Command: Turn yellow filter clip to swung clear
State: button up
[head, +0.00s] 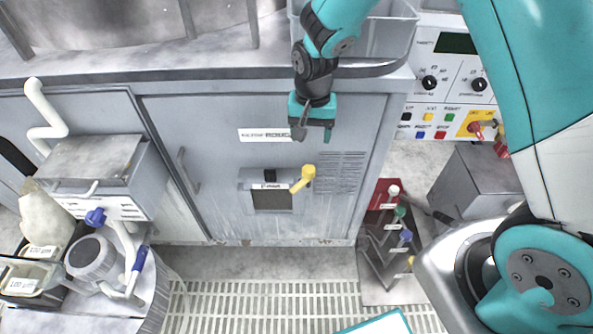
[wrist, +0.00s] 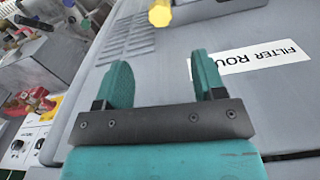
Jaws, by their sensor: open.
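The yellow filter clip (head: 302,178) sits at the upper right corner of a small filter housing (head: 270,197) on the grey cabinet door. It slants, with its knobbed end up and right and its thin end down and left. Its yellow knob also shows at the top of the wrist view (wrist: 160,13). My gripper (head: 312,136) is open and empty, above the clip in the head view and apart from it. In the wrist view its two teal fingers (wrist: 160,82) stand apart with nothing between them.
A label (wrist: 248,57) is on the door near my fingers. Vent slots (head: 340,172) lie right of the clip. A rack of coloured-knob levers (head: 391,240) stands at lower right. A control panel (head: 450,80) is at upper right. The door front (head: 215,140) is otherwise clear.

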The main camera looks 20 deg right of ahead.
aim_at(309, 169)
notch_tip(309, 169, down, 12)
jog(key=shift+r, duration=0.1)
dwell(0.4)
jog(key=c, duration=0.9)
